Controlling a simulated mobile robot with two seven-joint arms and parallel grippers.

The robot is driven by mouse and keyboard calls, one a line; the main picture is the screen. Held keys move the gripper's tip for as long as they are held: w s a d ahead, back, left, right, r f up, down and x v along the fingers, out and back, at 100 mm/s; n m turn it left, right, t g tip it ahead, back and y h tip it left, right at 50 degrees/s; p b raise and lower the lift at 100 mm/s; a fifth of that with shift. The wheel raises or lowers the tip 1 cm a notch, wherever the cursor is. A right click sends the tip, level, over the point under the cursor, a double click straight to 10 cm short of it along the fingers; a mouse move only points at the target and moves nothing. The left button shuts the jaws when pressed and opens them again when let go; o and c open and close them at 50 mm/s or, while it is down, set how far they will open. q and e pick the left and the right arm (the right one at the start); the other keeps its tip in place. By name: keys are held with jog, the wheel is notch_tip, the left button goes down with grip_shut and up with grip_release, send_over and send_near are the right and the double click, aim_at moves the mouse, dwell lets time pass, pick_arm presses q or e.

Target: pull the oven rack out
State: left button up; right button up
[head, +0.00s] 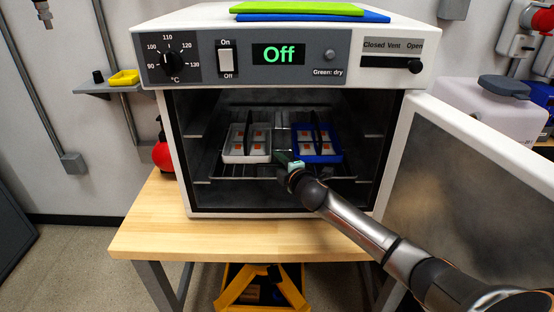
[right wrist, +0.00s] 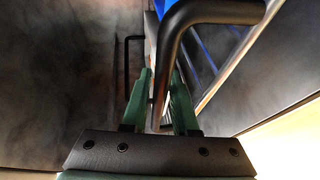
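The oven rack (head: 225,171) is a wire shelf inside the open oven chamber. A white tray (head: 236,159) and a blue tray (head: 334,158) stand on it, each with small orange-marked pieces and a dark upright handle. My right gripper (head: 285,161) reaches in at the rack's front, between the trays. In the right wrist view its green fingers (right wrist: 160,88) are apart. A black bent bar (right wrist: 182,32) passes down between or just behind them; contact cannot be told. Rack wires (right wrist: 201,70) show to its right. My left gripper is not in view.
The oven (head: 284,20) stands on a wooden bench (head: 150,226), its display reading Off. Its door (head: 460,200) is swung open to the right, close to my right arm. Bare bench top lies in front and left. Green and blue sheets lie on the oven.

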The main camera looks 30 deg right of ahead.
jog(key=shift+s+r, duration=0.1)
jog(key=shift+c, duration=0.3)
grip_shut()
dwell(1.0)
